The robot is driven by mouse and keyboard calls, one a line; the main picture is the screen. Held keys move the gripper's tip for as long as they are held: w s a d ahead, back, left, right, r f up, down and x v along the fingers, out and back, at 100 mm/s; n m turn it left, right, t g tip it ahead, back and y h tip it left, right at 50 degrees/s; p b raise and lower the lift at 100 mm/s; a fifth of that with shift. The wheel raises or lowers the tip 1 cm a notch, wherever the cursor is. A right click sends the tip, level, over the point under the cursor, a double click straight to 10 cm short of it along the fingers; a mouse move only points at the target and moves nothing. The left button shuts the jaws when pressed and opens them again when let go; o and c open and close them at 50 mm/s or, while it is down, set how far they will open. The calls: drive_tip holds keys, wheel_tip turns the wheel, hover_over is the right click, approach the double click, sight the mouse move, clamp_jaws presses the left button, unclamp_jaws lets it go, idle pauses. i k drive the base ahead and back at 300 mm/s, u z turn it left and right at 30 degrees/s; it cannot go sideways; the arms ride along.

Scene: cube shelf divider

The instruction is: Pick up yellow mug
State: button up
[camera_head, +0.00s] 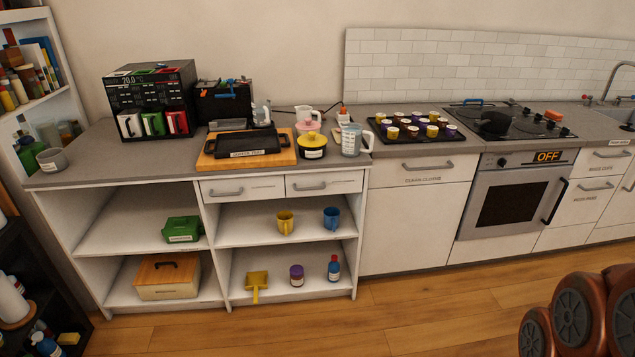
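The yellow mug (285,222) stands upright on the upper right shelf of the open cabinet under the counter, left of a blue mug (331,219). There is a gap between the two mugs. Part of my arm shows as rounded copper-coloured links with dark caps at the lower right corner, far from the mug. My gripper is not in this view.
The white shelf unit (205,215) has a vertical divider. A green box (183,229) sits in the upper left compartment. Below the mugs are a yellow scoop (257,284), a purple-lidded jar (296,275) and a blue bottle (333,268). The wooden floor (330,325) in front is clear.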

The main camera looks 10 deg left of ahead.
sight(284, 218)
drive_tip(key=i, duration=2.35)
drive_tip(key=u, duration=3.6)
